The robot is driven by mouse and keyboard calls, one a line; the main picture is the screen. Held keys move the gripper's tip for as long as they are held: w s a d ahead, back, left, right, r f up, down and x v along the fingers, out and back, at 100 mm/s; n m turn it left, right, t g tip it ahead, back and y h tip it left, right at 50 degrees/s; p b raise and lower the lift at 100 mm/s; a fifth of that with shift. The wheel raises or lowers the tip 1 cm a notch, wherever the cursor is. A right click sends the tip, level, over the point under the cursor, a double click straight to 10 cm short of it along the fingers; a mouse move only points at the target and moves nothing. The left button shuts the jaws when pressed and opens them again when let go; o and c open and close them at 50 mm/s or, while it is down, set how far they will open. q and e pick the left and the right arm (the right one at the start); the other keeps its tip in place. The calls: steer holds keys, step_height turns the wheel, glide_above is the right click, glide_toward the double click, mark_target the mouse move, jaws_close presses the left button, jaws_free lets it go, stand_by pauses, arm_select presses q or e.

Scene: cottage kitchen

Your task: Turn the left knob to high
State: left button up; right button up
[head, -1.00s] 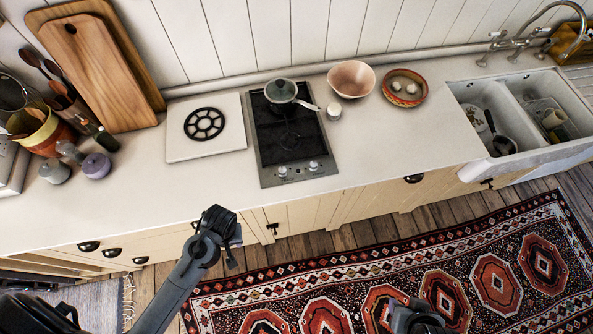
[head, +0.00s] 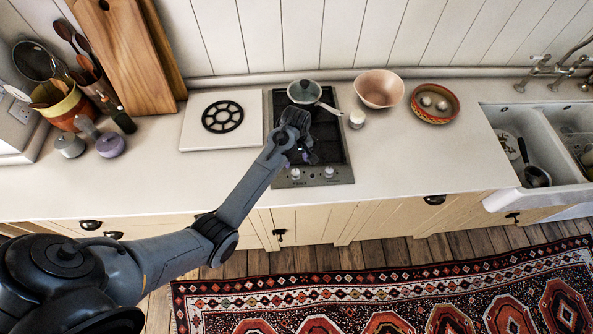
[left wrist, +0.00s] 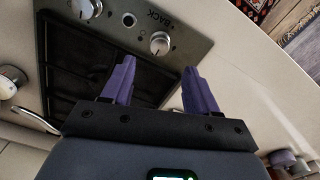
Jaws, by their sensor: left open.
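The left knob (head: 295,174) is a small silver dial at the front left of the black hob (head: 339,152). It also shows in the left wrist view (left wrist: 159,43), near the word "BACK"; I cannot read its setting. The right knob (head: 328,172) sits beside it and is the dial cut by the top edge in the left wrist view (left wrist: 85,8). My left gripper (head: 300,157) is over the hob, just behind the left knob. Its purple fingers (left wrist: 158,68) are open and empty, with the left knob beyond the gap between their tips. My right gripper is out of view.
A lidded pan (head: 304,92) stands at the back of the hob, its handle pointing right. A white board (head: 193,130) lies left of the hob. The counter in front of the board is clear.

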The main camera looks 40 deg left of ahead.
mark_target(296, 173)
arm_select(q)
step_height(296, 173, down, 9)
steer(key=shift+r, duration=0.2)
steer(key=shift+c, duration=0.2)
steer(key=c, duration=1)
